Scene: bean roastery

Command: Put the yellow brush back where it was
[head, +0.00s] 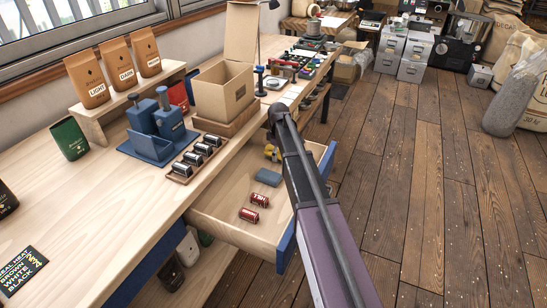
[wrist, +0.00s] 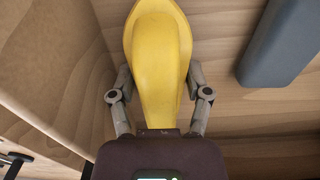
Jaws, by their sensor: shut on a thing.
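The yellow brush (wrist: 158,50) fills the top middle of the wrist view, with its wide end away from me. My gripper (wrist: 160,85) is shut on it, one finger against each side. In the head view a bit of the yellow brush (head: 270,151) shows beside my arm, at the far end of the open drawer (head: 222,208). My fingers are hidden behind my arm there. I cannot tell whether the brush touches the drawer floor.
A blue-grey block (head: 268,177) lies in the drawer near the brush, and two red cans (head: 254,207) lie nearer. An open cardboard box (head: 222,92) and a rack of dark cylinders (head: 194,160) stand on the worktop. The drawer's middle has bare room.

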